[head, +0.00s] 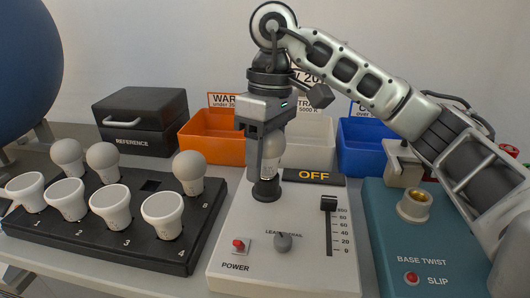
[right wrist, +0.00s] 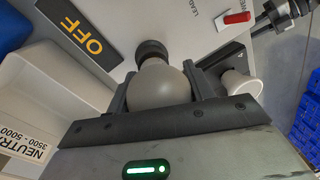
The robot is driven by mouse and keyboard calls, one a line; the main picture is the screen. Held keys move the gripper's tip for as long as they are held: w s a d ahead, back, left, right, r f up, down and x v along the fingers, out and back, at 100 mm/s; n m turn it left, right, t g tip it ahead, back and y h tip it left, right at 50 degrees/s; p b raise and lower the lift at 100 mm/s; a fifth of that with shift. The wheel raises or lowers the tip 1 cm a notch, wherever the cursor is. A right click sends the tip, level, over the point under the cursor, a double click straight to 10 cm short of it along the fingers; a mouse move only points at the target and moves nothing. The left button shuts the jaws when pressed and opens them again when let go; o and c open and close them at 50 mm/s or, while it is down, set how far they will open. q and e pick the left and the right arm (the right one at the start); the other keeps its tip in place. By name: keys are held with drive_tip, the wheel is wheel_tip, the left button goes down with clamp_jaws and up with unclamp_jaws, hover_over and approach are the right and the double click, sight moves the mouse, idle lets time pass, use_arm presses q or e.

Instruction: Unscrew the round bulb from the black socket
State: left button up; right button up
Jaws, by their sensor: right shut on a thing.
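The round bulb (right wrist: 160,85) is grey-white and sits between the two fingers of my right gripper (right wrist: 158,92) in the right wrist view. In the head view my right gripper (head: 262,135) points straight down over the bulb (head: 272,148), its fingers shut on it. The black socket (head: 266,188) stands on the white control box, directly below the bulb. In the right wrist view the socket (right wrist: 151,51) meets the bulb's base; I cannot tell how far the base is threaded in. My left gripper is not in view.
A black rack (head: 150,254) of several bulbs is at left. Orange (head: 200,148), white (head: 318,155) and blue (head: 365,150) bins stand behind. A teal base-twist box (head: 405,250) is at right.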

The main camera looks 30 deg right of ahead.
drive_tip(key=o, duration=0.9)
drive_tip(key=shift+f, duration=0.1)
drive_tip(key=shift+c, duration=0.2)
drive_tip(key=m, duration=0.5)
drive_tip(key=shift+d+t+b, duration=0.1)
drive_tip(key=shift+t+b, duration=0.2)
drive_tip(key=m+t, duration=0.1)
drive_tip(key=m, duration=0.6)
drive_tip(key=shift+w, duration=0.15)
drive_tip(key=m, duration=0.5)
drive_tip(key=m+h, duration=0.1)
drive_tip(key=m, duration=0.5)
drive_tip(key=shift+w+t, duration=0.1)
drive_tip(key=shift+t, duration=0.3)
